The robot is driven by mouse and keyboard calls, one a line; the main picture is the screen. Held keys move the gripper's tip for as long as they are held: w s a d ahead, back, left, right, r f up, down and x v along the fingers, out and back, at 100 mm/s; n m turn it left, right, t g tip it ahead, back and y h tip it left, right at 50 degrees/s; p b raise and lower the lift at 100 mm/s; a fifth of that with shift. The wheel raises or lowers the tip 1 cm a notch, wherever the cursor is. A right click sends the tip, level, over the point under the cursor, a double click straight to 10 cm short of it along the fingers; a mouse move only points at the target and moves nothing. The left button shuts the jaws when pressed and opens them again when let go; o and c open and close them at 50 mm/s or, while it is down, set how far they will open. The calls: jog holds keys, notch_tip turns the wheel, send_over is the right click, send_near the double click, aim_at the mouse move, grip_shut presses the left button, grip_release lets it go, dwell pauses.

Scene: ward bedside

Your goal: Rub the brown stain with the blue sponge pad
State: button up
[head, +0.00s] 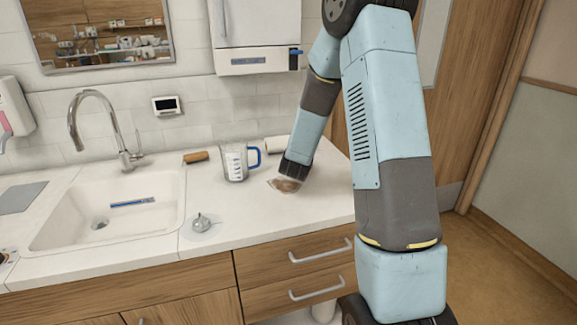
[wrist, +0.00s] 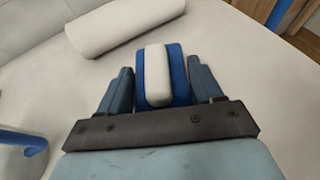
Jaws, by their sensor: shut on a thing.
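The brown stain (head: 287,185) is a brownish patch on the white counter, right of the measuring jug. My gripper (head: 292,170) points down at the stain and covers part of its upper right side. In the wrist view my gripper (wrist: 161,85) is shut on the blue sponge pad (wrist: 176,65), which has a pale raised grip on top and sits between the two fingers. The pad is hidden behind my gripper in the head view. I cannot tell whether it touches the counter. The stain does not show in the wrist view.
A measuring jug (head: 235,163) with a blue handle stands just left of my gripper. A white roll (wrist: 125,22) lies behind it. A brown roll (head: 196,157), a sink (head: 60,233) and a small metal item (head: 202,223) are further left. The front right counter is clear.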

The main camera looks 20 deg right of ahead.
aim_at(293, 193)
jog(key=s+a+r+m+g+h, duration=0.1)
jog(key=s+r+m+g+h, duration=0.1)
jog(key=m+h, duration=0.1)
jog(key=s+a+r+m+h, duration=0.1)
jog(key=s+r, duration=0.1)
jog(key=shift+a+g, duration=0.35)
jog(key=shift+g, duration=0.05)
jog(key=s+a+r+m+g+h, duration=0.1)
jog(key=s+a+m+g+h, duration=0.3)
jog(key=s, duration=0.5)
jog(key=shift+m+g+y, duration=0.3)
jog(key=shift+m+y, duration=0.1)
jog(key=shift+m, duration=0.1)
jog(key=shift+f, duration=2.75)
jog(key=shift+f, duration=0.95)
